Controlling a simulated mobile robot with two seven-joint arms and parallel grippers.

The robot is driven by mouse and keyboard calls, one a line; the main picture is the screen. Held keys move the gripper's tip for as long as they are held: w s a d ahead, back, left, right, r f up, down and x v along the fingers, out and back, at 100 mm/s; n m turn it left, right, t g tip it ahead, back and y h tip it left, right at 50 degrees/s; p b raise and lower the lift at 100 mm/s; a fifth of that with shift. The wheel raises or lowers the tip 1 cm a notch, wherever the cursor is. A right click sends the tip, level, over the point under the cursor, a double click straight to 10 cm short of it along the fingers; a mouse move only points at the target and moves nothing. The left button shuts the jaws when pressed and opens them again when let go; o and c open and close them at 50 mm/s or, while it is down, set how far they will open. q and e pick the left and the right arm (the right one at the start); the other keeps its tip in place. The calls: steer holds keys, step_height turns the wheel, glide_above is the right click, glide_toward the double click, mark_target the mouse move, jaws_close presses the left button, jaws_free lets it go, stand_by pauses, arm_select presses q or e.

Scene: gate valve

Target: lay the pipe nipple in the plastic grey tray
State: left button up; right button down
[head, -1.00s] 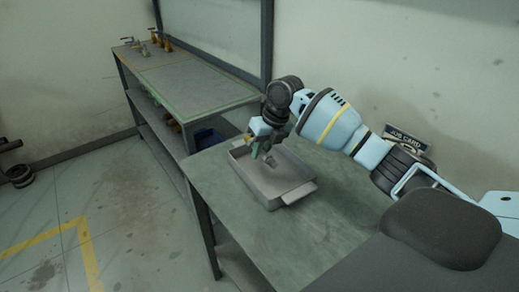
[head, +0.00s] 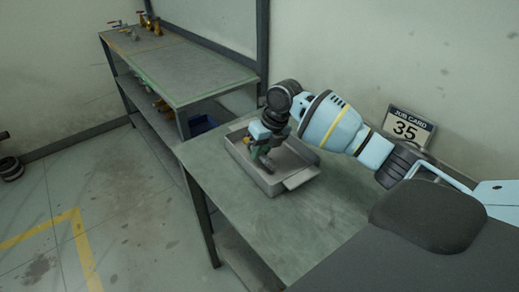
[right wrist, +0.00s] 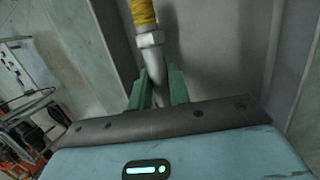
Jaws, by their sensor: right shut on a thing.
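The grey tray (head: 244,167) stands on the near green-topped bench in the head view. My right gripper (head: 262,157) reaches down into it, with its green fingers low inside the walls. In the right wrist view the right gripper (right wrist: 157,82) is shut on the pipe nipple (right wrist: 153,62), a grey pipe with a pale collar and a yellow end. The yellow end points away from the palm. In the head view the gripper hides most of the nipple, and I cannot tell whether it touches the tray floor. My left gripper is not in view.
A job card sign (head: 408,127) stands at the back of the near bench (head: 236,213), by my right arm. Another bench (head: 185,70) at the back left carries brass and red-handled valves. A blue bin (head: 202,124) sits beneath. The near bench is clear in front of the tray.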

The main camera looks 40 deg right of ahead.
steer(key=shift+r, duration=0.1)
steer(key=c, duration=1.2)
jaws_free()
steer(key=shift+c, duration=0.2)
steer(key=v, duration=0.7)
steer(key=shift+r, duration=0.35)
steer(key=shift+s, duration=0.1)
